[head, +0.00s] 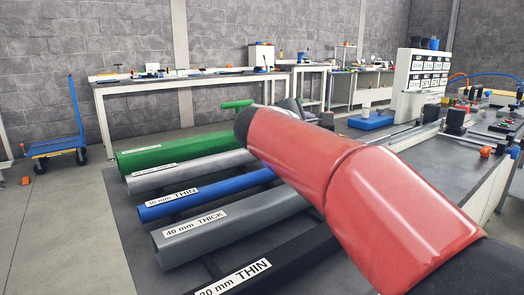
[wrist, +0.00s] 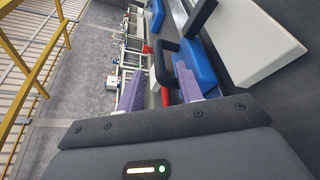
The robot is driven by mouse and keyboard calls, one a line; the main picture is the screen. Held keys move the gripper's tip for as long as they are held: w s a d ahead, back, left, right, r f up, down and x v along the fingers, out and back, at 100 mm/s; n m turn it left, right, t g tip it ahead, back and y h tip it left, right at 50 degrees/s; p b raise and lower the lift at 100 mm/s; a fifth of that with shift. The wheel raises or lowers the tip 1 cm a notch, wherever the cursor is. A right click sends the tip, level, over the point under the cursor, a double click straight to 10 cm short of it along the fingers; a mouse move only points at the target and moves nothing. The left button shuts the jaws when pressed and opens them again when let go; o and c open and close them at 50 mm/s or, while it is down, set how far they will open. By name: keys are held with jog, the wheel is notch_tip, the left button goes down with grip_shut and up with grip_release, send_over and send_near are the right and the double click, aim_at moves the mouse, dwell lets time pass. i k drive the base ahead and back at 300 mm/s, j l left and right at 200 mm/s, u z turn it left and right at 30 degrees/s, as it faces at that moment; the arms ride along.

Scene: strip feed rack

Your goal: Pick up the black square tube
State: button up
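A black tube (head: 285,260) lies lowest in the row in the head view, with a white label reading "20 mm THIN". My red arm hides its right part, and its end profile is not clear. My gripper is mostly hidden behind my arm in the head view, with a grey-purple finger (head: 291,105) just showing. In the wrist view my gripper (wrist: 160,84) has its two purple fingers apart, with nothing seen held between them. The wrist view faces the benches, and the labelled black tube cannot be made out there.
Grey (head: 230,228), blue (head: 205,193) and green (head: 180,153) labelled tubes lie beyond the black one. A grey bench (head: 483,180) with tools stands at right. A blue trolley (head: 60,143) stands far left.

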aim_at(260, 275)
jog(key=k+l, duration=0.8)
jog(key=l, duration=0.1)
